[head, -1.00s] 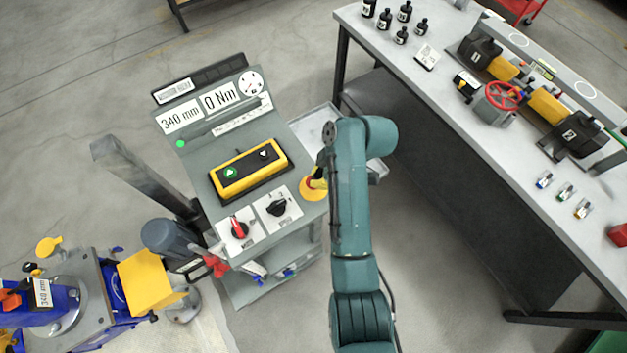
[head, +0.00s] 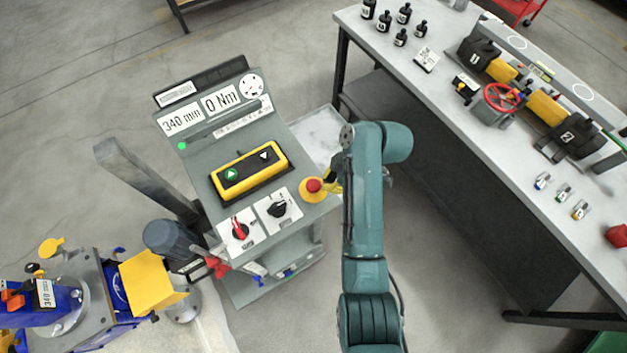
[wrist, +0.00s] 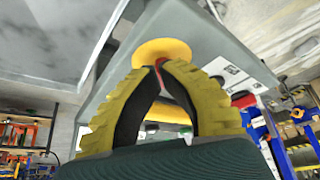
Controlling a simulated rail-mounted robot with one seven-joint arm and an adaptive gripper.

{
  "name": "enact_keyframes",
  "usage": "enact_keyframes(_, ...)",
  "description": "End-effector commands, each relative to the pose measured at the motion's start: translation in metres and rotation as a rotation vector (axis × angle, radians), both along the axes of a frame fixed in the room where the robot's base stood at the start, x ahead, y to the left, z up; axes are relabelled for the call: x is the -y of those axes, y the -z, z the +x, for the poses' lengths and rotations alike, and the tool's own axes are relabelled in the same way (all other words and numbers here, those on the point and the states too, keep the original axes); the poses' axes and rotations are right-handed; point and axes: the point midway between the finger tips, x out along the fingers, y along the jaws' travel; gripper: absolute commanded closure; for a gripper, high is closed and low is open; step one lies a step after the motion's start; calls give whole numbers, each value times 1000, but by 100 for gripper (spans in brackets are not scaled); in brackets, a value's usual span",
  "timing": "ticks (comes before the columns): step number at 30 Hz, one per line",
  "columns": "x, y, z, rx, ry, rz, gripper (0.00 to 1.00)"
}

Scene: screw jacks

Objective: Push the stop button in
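The stop button (head: 314,186) is a red mushroom head on a round yellow plate, at the right front corner of the grey control console (head: 215,150). How far in it sits cannot be told. My gripper (head: 332,180) is just right of the button in the head view, with its yellow fingers partly hidden by my arm. In the wrist view, the yellow plate (wrist: 162,48) shows beyond the fingertips (wrist: 157,66), which meet or nearly meet with nothing seen held. The red head is mostly hidden behind them there.
The console also carries a yellow two-button box (head: 249,170), a red selector (head: 239,229), a black selector (head: 278,209) and displays reading 340 mm and 0 Nm. A workbench (head: 455,110) with jack parts stands to the right. A blue jack machine (head: 75,295) is at lower left.

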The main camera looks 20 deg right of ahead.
Motion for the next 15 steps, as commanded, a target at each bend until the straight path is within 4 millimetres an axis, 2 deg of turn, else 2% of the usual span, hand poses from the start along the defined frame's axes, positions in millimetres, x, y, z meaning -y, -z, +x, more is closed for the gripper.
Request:
enact_keyframes(5,10,-22,-4,5,3,-2,100)
enact_keyframes(10,25,-59,-13,6,2,-2,100)
enact_keyframes(15,32,-78,-18,1,2,-1,100)
